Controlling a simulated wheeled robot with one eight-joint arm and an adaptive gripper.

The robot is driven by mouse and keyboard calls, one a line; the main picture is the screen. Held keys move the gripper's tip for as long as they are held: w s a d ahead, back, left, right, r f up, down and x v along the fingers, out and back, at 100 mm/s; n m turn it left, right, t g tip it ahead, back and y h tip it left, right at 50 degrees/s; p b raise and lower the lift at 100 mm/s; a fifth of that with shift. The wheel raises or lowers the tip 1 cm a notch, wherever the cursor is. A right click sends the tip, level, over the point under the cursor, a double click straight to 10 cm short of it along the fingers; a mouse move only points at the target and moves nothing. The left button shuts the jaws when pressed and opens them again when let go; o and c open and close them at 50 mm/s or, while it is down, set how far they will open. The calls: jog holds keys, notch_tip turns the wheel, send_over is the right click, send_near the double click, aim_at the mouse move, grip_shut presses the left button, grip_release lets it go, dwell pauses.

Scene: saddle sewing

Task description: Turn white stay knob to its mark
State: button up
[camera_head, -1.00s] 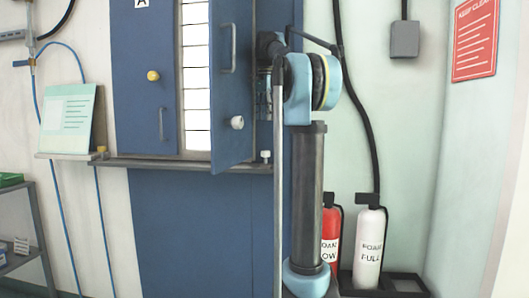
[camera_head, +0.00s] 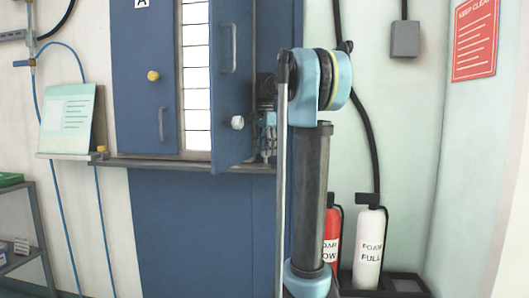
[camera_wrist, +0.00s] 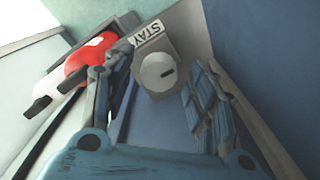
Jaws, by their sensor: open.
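The white stay knob (camera_wrist: 157,74) shows in the wrist view as a pale round cap with a short dark mark right of its centre. It sits on a grey base beside a plate lettered STAY (camera_wrist: 146,33). My gripper (camera_wrist: 162,80) is open, with one finger left of the knob and the other to its right. I cannot tell whether either finger touches it. In the head view my gripper (camera_head: 267,143) points down at the right end of the ledge, and the stay knob is hidden there.
The open blue door (camera_head: 232,75) with another white knob (camera_head: 237,122) stands just left of my gripper. A grey ledge (camera_head: 190,164) runs below the doors. Red (camera_head: 331,232) and white (camera_head: 370,245) extinguishers stand low at the right.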

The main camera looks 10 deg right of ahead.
jog(key=shift+f, duration=0.15)
jog(key=shift+c, duration=0.2)
jog(key=c, duration=1)
